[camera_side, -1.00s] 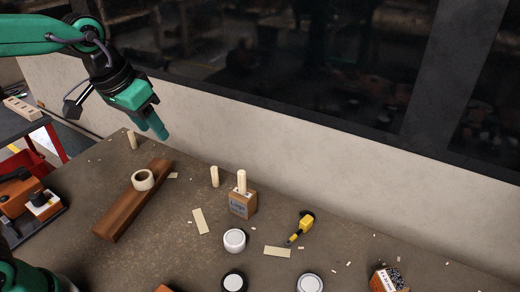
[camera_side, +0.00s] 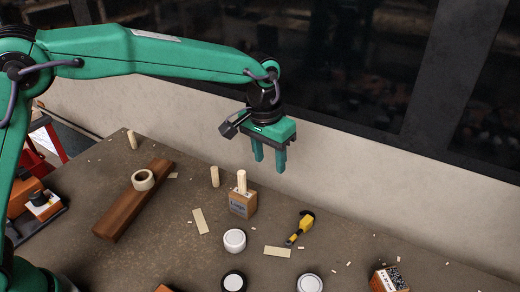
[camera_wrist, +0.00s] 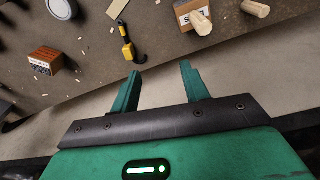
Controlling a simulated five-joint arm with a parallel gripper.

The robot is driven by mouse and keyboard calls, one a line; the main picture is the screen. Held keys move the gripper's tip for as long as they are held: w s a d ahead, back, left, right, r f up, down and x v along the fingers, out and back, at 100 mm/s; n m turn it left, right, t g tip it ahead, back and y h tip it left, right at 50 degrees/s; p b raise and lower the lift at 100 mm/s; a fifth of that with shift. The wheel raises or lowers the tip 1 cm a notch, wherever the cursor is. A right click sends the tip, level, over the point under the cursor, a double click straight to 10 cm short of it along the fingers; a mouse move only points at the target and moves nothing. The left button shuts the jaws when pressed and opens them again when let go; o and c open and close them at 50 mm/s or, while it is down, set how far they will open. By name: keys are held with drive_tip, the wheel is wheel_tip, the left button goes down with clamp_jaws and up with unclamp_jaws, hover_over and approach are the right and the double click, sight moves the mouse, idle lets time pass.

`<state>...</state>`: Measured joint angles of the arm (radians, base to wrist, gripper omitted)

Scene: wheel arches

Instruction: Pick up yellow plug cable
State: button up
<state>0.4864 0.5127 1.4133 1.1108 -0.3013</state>
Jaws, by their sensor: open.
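The yellow plug cable (camera_side: 301,227) lies on the brown table, right of centre in the side view. It has a yellow body with dark ends. In the wrist view the yellow plug cable (camera_wrist: 128,48) lies beyond the fingertips, a little left of them. My gripper (camera_side: 270,168) is high above the table, up and to the left of the plug in the side view, with its fingers pointing down. In the wrist view my gripper (camera_wrist: 161,68) has its two green fingers apart with nothing between them.
A wooden block (camera_side: 243,203) with a peg stands left of the plug. A white round jar (camera_side: 234,241) and a pale strip (camera_side: 277,252) lie nearby. A brown beam (camera_side: 133,200) carries a tape roll (camera_side: 143,180). A wall (camera_side: 400,190) runs behind the table.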

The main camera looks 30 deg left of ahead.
drive_tip(key=g, duration=0.1)
hover_over(304, 222)
drive_tip(key=shift+y, duration=0.3)
wheel_tip(304, 222, down, 10)
drive_tip(key=shift+r, duration=0.1)
drive_tip(key=shift+f, duration=1.35)
drive_tip(key=shift+f, duration=0.1)
drive_tip(key=shift+f, duration=2.5)
drive_tip(key=shift+c, duration=0.4)
clamp_jaws()
